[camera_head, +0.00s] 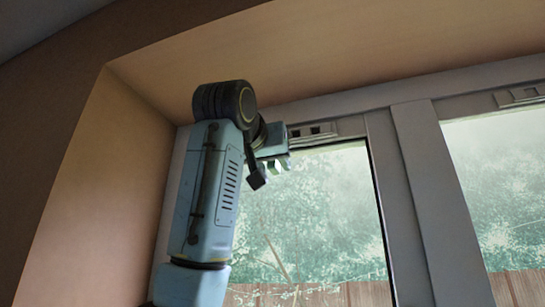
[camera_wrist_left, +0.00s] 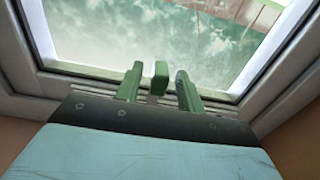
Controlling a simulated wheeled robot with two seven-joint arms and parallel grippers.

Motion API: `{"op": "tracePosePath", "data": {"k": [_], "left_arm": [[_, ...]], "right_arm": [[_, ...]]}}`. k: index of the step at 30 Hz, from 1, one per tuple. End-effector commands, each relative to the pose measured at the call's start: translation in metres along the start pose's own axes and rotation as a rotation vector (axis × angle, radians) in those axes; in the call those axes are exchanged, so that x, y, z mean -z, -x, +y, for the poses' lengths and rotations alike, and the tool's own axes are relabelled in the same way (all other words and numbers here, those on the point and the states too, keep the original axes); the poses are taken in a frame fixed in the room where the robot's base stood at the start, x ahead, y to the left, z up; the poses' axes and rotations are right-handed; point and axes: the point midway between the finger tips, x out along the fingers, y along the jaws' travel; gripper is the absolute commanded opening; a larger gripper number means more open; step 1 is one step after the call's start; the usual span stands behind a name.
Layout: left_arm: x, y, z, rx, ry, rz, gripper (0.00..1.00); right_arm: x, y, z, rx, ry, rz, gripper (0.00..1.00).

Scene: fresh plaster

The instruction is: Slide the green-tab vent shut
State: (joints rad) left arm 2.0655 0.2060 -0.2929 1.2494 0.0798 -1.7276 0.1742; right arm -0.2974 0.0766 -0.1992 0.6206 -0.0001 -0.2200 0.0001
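The vent (camera_head: 312,131) is a pale strip with dark slots in the top of the left window frame. Its left part is hidden behind my left gripper (camera_head: 277,162), which is raised against the frame. In the left wrist view the green tab (camera_wrist_left: 160,79) stands up between the two green fingers of my left gripper (camera_wrist_left: 159,74). The fingers are apart, with a gap on each side of the tab, the one on the left looking about as wide as the one on the right. Whether the tab lies at the fingers' depth is hard to tell. My right gripper is not in view.
A second vent (camera_head: 520,95) sits above the right window pane. A thick upright frame post (camera_head: 428,200) divides the panes. The plastered side wall (camera_head: 100,200) and the plastered ceiling of the recess (camera_head: 340,45) are close to my left arm.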

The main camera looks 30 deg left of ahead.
Motion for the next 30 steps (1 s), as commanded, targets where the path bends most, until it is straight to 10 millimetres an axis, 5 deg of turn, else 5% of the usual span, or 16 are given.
{"op": "tracePosePath", "data": {"k": [11,21,30], "left_arm": [[-0.0006,-0.0087,-0.0003,0.0,0.0,0.0,0.38],[-0.0004,-0.0084,-0.0004,0.0,0.001,0.0,0.0],[-0.0003,-0.0071,-0.0058,0.007,0.002,0.001,0.0]], "right_arm": [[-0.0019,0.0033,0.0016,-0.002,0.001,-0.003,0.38],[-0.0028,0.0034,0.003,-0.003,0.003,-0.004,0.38],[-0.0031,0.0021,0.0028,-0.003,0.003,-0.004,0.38]]}}
